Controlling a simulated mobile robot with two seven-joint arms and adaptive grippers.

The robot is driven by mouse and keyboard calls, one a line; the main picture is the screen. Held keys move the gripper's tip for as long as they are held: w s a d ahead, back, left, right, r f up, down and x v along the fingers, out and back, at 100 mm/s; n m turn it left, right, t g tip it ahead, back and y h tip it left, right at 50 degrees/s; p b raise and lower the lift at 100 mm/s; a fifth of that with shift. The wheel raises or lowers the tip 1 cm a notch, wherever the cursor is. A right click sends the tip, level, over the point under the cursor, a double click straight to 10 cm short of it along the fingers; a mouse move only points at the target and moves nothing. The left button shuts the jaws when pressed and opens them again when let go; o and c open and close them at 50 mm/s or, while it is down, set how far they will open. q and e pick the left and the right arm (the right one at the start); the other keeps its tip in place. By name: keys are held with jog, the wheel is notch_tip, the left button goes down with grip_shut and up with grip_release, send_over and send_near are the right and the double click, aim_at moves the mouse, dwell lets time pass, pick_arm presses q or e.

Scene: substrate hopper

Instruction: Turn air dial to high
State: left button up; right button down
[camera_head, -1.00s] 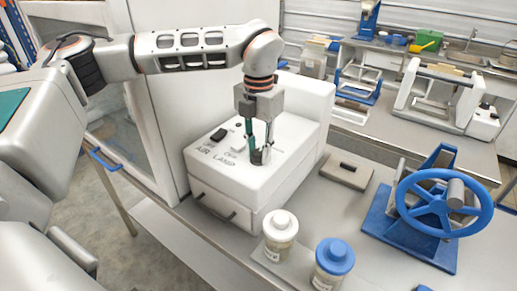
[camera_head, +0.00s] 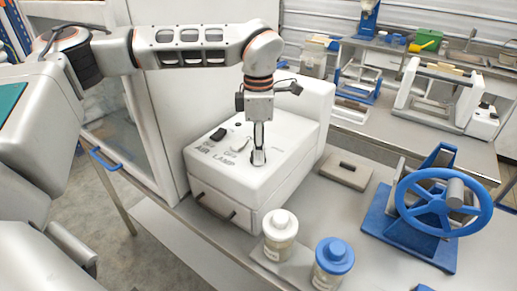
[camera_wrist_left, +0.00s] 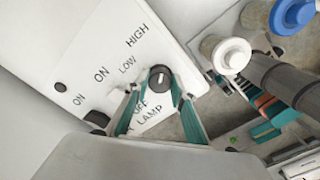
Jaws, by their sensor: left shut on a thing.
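The white control box (camera_head: 222,179) stands on the bench in the head view, lettered AIR LAMP. Its dark round air dial (camera_wrist_left: 160,77) sits near the box's edge in the left wrist view, beside the printed words HIGH, LOW and OFF. The direction of its pointer mark is too small to read. My left gripper (camera_head: 258,155) points straight down onto the dial. In the left wrist view its two teal-padded fingers (camera_wrist_left: 157,88) close on the dial from both sides. In the head view the fingers largely hide the dial. My right gripper is out of view.
A black rocker switch (camera_head: 218,134) is on the box top. A white-capped jar (camera_head: 281,232) and a blue-capped jar (camera_head: 333,262) stand in front of the box. A blue handwheel (camera_head: 443,203) is at the right. A flat grey block (camera_head: 347,170) lies behind the jars.

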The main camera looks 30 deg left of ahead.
pick_arm(q)
jog(key=shift+m, duration=1)
jog(key=o, duration=1)
jog(key=shift+o, duration=0.5)
jog(key=shift+r, duration=0.15)
notch_tip(320, 180, up, 12)
